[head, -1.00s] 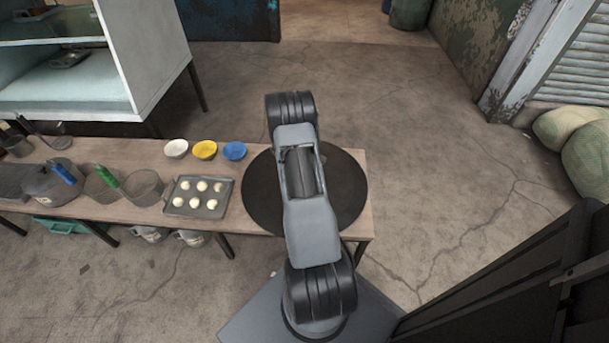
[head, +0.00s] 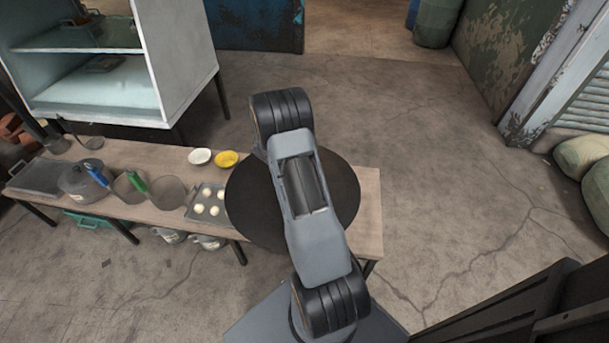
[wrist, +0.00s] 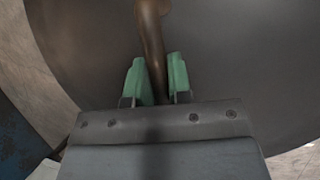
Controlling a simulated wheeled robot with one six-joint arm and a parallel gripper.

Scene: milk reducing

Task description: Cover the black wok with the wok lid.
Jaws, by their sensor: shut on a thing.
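The wok lid (head: 250,205) is a large, dark, round disc over the right part of the table, partly hidden by my arm. In the wrist view the lid (wrist: 235,60) fills most of the picture. The green fingers of my gripper (wrist: 157,80) are shut on its brown curved handle (wrist: 150,35). My gripper is hidden behind my arm in the head view. I cannot make out the black wok; anything under the lid is hidden.
The lid hides part of a tray of pale buns (head: 208,203). A white bowl (head: 199,156) and yellow bowl (head: 226,159) stand behind. Strainers and a pot (head: 80,185) stand at left. The table's right end (head: 368,215) is bare. A cabinet (head: 180,60) stands behind.

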